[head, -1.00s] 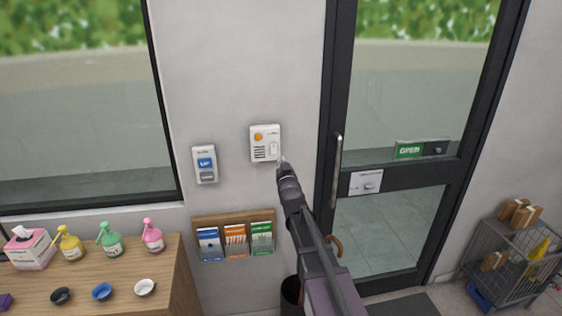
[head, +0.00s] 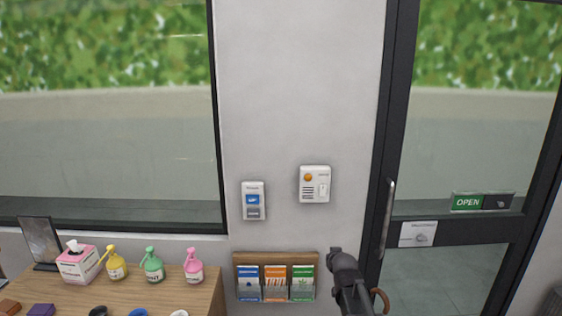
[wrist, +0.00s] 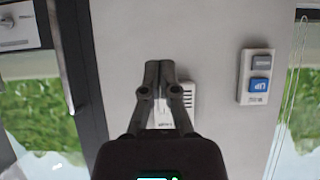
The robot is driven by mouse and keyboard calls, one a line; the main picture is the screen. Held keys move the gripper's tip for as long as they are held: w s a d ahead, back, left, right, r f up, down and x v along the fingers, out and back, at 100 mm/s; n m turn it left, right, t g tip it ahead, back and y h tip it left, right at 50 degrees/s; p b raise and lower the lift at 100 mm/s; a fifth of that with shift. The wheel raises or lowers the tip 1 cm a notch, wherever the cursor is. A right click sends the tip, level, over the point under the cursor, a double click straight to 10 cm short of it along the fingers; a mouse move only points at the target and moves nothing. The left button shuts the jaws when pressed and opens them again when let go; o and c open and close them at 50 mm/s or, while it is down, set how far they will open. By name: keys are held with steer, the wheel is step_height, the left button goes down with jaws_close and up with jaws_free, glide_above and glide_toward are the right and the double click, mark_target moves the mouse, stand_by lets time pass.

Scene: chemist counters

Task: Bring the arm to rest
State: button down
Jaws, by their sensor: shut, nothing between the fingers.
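My gripper (wrist: 165,68) is shut and empty in the wrist view, its two fingers together in front of the wall. Behind the fingers is a white wall box (wrist: 189,101) with a grille, partly hidden by them. In the head view my arm (head: 350,283) rises from the bottom edge, right of the leaflet rack. Its upper end is below the white box with an orange button (head: 308,177), apart from it in the picture. I cannot make out the fingertips in the head view.
A blue-and-grey switch panel (head: 253,200) is on the wall left of the box. The leaflet rack (head: 275,257) hangs below. A wooden counter (head: 205,298) with pump bottles stands at lower left. A glass door with a metal handle (head: 387,215) is on the right.

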steer(key=s+f+g+b, duration=0.1)
steer(key=s+f+g, duration=0.4)
steer(key=s, duration=0.7)
steer(key=s+f+g+b, duration=0.2)
steer(key=s+f+g, duration=0.4)
steer(key=s, duration=0.6)
steer(key=shift+s+d+f, duration=0.15)
steer(key=shift+s+f, duration=0.05)
steer(key=shift+f, duration=0.45)
